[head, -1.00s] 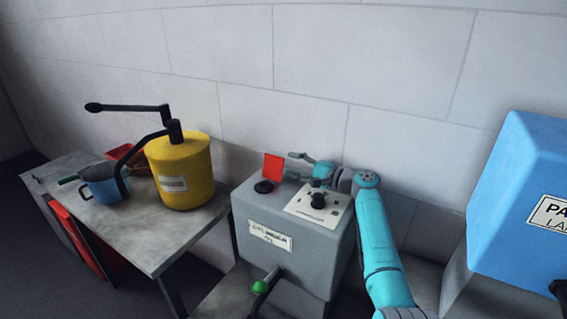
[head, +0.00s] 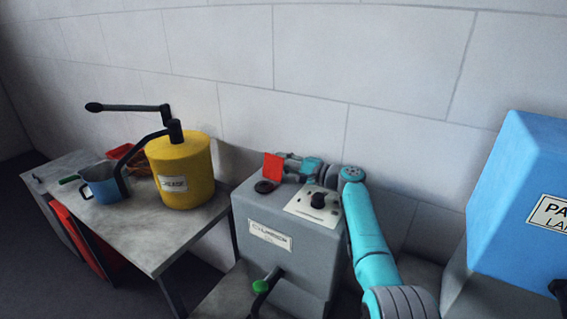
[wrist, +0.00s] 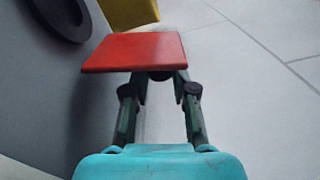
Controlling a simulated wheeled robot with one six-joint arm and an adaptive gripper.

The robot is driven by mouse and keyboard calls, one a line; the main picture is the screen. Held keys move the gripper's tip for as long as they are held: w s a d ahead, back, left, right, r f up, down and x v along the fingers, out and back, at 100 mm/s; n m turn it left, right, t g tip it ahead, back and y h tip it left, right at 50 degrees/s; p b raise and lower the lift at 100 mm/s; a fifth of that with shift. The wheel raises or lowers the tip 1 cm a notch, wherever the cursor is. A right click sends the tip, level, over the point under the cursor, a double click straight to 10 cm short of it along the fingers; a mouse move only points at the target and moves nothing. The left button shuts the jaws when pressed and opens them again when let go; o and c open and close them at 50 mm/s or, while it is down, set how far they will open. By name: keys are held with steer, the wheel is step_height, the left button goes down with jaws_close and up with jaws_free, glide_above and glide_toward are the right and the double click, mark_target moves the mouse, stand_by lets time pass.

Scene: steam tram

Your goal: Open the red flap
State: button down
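The red flap (head: 272,167) stands roughly upright on top of the grey box (head: 262,212), beside a black ring-shaped opening (head: 264,187). In the wrist view the flap (wrist: 133,52) shows as a flat red plate across the ends of my fingers, with the black ring (wrist: 62,14) past it at upper left. My gripper (head: 287,163) is on the right side of the flap, very close to it. In the wrist view my gripper (wrist: 160,78) has its fingers apart with a gap between them. The flap hides the fingertips, so contact is unclear.
A black knob (head: 318,200) on a white plate sits right of the flap. A green-ended lever (head: 261,287) is on the box front. A yellow grease can (head: 182,170) and blue mug (head: 101,183) stand on the left table. A blue box (head: 520,205) is at right; the wall is close behind.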

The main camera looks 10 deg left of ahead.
steer(key=shift+s+a+r+n, duration=0.1)
steer(key=shift+s+r+n, duration=0.2)
steer(key=shift+n, duration=0.35)
steer(key=shift+s+a+r+n, duration=0.15)
steer(key=shift+s+n, duration=0.1)
steer(key=shift+n, duration=0.4)
steer(key=c, duration=0.9)
jaws_free()
steer(key=shift+c, duration=0.2)
steer(key=shift+d, duration=0.15)
steer(key=v, duration=1.1)
steer(key=shift+d, duration=0.25)
steer(key=shift+s+d, duration=0.1)
steer(key=shift+d, duration=0.05)
